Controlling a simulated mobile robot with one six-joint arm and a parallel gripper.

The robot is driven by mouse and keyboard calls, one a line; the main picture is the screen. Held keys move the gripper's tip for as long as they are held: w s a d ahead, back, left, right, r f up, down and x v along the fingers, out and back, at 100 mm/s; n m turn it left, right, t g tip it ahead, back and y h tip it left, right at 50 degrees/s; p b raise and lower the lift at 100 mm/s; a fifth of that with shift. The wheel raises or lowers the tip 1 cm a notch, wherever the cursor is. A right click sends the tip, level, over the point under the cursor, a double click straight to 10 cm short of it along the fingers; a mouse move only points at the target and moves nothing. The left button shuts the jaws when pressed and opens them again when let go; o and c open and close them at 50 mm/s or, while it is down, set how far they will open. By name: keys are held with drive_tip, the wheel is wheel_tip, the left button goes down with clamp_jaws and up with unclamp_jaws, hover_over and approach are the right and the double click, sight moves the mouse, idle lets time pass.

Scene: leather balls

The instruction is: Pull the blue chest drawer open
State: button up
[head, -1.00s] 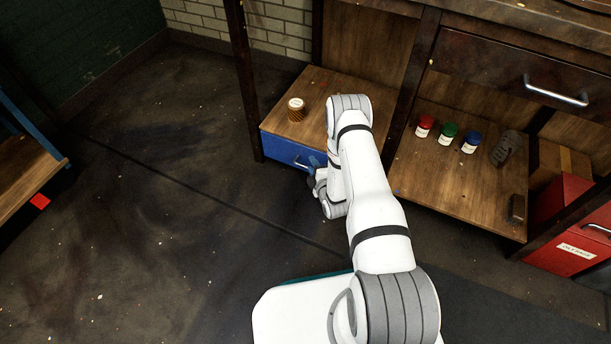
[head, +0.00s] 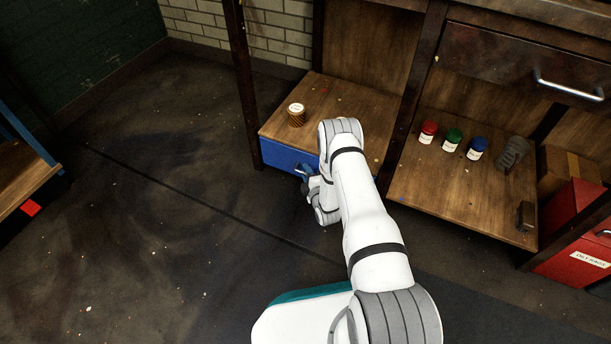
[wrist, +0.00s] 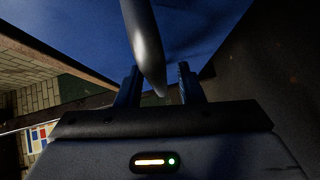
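The blue chest drawer (head: 282,157) sits under the wooden top at the lower left of the workbench. Its front looks flush with the top's edge. Its metal handle (head: 301,169) is partly hidden by my arm. In the wrist view the blue drawer front (wrist: 80,35) fills the upper part, and the grey handle (wrist: 146,45) reaches down between my fingers. My gripper (wrist: 160,84) is open around the handle, with a visible gap to the right finger. In the head view my gripper (head: 309,186) is at the handle, mostly hidden by my wrist.
Red (head: 428,133), green (head: 452,141) and blue (head: 476,149) jars stand on the right shelf (head: 450,195). A red cabinet (head: 572,255) is at far right. The floor (head: 180,220) at left is clear.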

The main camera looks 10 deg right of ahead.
clamp_jaws()
idle(0.5)
